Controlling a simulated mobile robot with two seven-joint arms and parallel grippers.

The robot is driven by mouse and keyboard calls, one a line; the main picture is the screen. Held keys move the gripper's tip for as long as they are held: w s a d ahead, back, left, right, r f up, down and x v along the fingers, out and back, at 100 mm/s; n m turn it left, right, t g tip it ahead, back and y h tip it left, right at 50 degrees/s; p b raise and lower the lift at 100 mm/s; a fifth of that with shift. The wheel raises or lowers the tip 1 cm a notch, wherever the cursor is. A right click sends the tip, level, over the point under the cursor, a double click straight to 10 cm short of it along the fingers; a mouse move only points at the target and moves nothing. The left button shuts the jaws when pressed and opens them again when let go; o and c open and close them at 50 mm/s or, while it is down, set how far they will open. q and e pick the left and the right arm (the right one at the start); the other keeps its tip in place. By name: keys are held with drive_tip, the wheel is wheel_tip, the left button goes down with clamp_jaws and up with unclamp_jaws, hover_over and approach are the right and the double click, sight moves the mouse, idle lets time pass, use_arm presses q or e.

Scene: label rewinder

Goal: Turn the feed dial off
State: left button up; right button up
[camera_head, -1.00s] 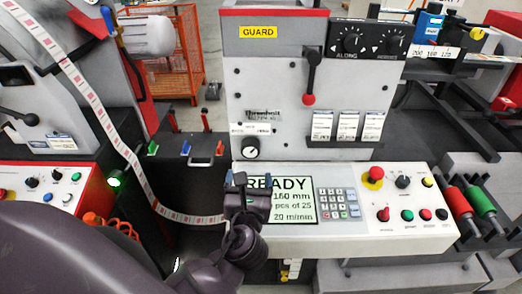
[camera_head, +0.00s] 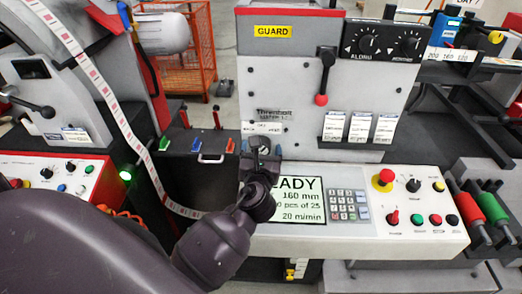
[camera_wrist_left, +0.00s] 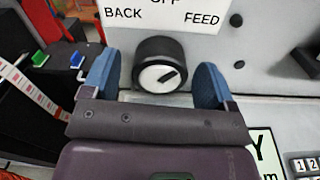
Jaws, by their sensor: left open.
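The feed dial (camera_wrist_left: 158,65) is a round black knob with a white face and a dark pointer mark. In the left wrist view its mark slants toward the upper right, the FEED side. A white label plate (camera_wrist_left: 165,13) above it reads BACK, FEED and a partly cut-off OFF. My left gripper (camera_wrist_left: 153,85) is open, its blue fingertips on either side of the dial's lower part in the picture, apart from it. In the head view my left gripper (camera_head: 260,158) largely hides the dial. My right gripper is out of view.
Below the dial is a sloped control panel (camera_head: 405,236) with a READY screen (camera_head: 300,205), a keypad (camera_head: 350,204) and a red stop button (camera_head: 384,178). A black lever with a red knob (camera_head: 321,99) hangs at upper right. A label strip (camera_head: 110,100) runs at left.

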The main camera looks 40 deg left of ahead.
use_arm(q)
drive_tip(key=c, duration=0.9)
drive_tip(key=shift+n, duration=0.3)
drive_tip(key=n, duration=0.2)
drive_tip(key=shift+n+p, duration=0.3)
drive_tip(key=shift+p, duration=0.05)
drive_tip(key=shift+n, duration=2.2)
drive_tip(key=o, duration=0.9)
